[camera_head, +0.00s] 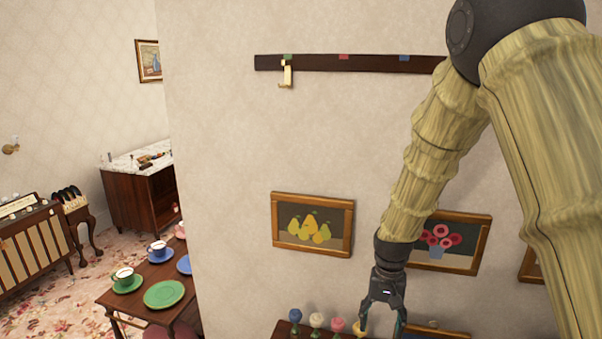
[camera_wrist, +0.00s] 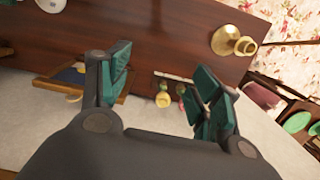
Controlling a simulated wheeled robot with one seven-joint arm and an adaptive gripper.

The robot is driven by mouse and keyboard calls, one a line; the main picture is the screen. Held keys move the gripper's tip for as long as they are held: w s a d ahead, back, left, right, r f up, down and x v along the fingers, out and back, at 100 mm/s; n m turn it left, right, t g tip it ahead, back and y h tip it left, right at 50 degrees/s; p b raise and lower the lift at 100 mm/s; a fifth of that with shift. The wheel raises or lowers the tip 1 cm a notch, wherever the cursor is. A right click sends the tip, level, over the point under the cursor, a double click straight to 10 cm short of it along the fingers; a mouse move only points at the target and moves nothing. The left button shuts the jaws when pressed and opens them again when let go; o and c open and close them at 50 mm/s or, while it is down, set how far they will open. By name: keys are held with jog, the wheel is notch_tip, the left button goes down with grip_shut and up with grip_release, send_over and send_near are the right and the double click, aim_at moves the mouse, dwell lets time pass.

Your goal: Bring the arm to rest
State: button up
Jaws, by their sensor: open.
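My arm comes down from the upper right in the head view, in front of the wall. My gripper (camera_head: 383,318) points down near the bottom of that view, over a dark surface with small coloured items. In the wrist view my gripper (camera_wrist: 160,92) has its two green-padded fingers spread apart, with nothing held between them. A small yellow item (camera_wrist: 163,100) shows beyond the gap between the fingers, apart from them.
A dark rail (camera_head: 350,63) with a brass hook (camera_head: 286,75) is on the wall. Framed pictures, including the pears (camera_head: 313,225), hang below it. A set table (camera_head: 140,273) stands at lower left. A brass object (camera_wrist: 234,42) stands on the dark surface.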

jog(key=s+d+f+n, duration=0.1)
jog(key=s+f, duration=0.6)
jog(key=f, duration=0.4)
jog(key=s+d+f, duration=0.1)
jog(key=s+f, duration=0.6)
jog(key=f, duration=0.4)
jog(key=s+f+n, duration=0.1)
jog(key=s+f, duration=0.4)
jog(key=s, duration=0.6)
jog(key=s+f+n, duration=0.1)
jog(key=s+f, duration=0.3)
jog(key=s, duration=0.8)
notch_tip(320, 180, down, 13)
jog(key=w+t+b, duration=0.1)
jog(key=b, duration=1.1)
jog(key=shift+d+b, duration=0.3)
jog(key=shift+d, duration=0.05)
